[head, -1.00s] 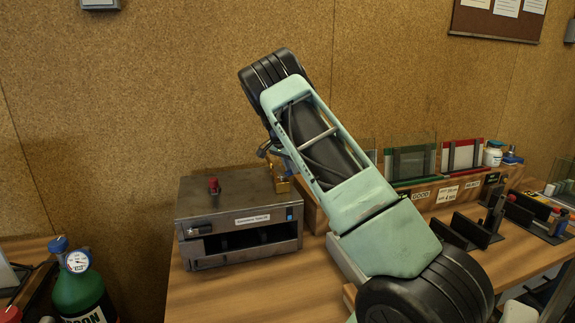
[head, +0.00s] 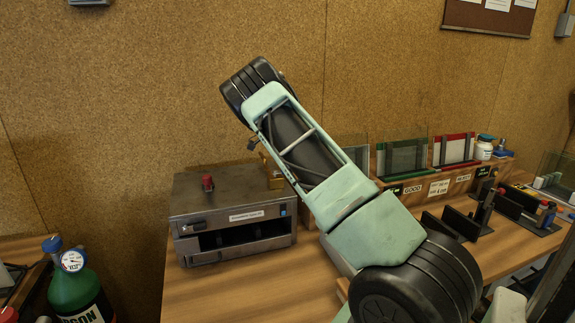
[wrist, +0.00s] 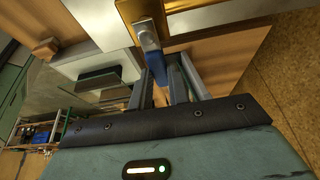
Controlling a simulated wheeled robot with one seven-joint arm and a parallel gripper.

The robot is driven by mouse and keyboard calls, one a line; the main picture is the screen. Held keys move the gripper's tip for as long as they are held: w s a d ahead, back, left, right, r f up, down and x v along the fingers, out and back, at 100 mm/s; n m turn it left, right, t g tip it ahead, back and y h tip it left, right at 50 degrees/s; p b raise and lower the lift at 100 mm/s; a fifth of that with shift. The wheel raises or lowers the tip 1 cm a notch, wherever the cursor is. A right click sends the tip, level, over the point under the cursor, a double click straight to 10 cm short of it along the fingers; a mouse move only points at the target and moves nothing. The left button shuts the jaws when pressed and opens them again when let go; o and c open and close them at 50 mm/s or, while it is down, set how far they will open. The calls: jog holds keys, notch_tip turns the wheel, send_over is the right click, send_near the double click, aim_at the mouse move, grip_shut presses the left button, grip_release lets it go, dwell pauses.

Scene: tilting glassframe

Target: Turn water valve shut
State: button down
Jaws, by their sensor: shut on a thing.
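In the wrist view the valve's blue lever (wrist: 155,65) hangs from a pale metal arm (wrist: 147,36) beside a brass body. My gripper (wrist: 164,76) is shut on the blue lever, with its grey fingers on either side of it. In the head view the brass valve part (head: 272,177) shows at the back right of a grey metal box (head: 233,230). My arm covers most of the valve there, and the fingers are hidden. A small dark tip (head: 252,145) shows at the arm's left edge.
A red knob (head: 207,183) stands on the grey box. A green bottle with a gauge (head: 74,285) stands at the lower left. Framed glass panes (head: 402,158) stand behind my arm on the right. The cork wall is close behind.

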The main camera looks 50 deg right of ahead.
dwell(0.3)
jog(key=c, duration=1.3)
grip_release()
jog(key=b+v, duration=0.3)
jog(key=v, duration=1.4)
jog(key=shift+r, duration=0.25)
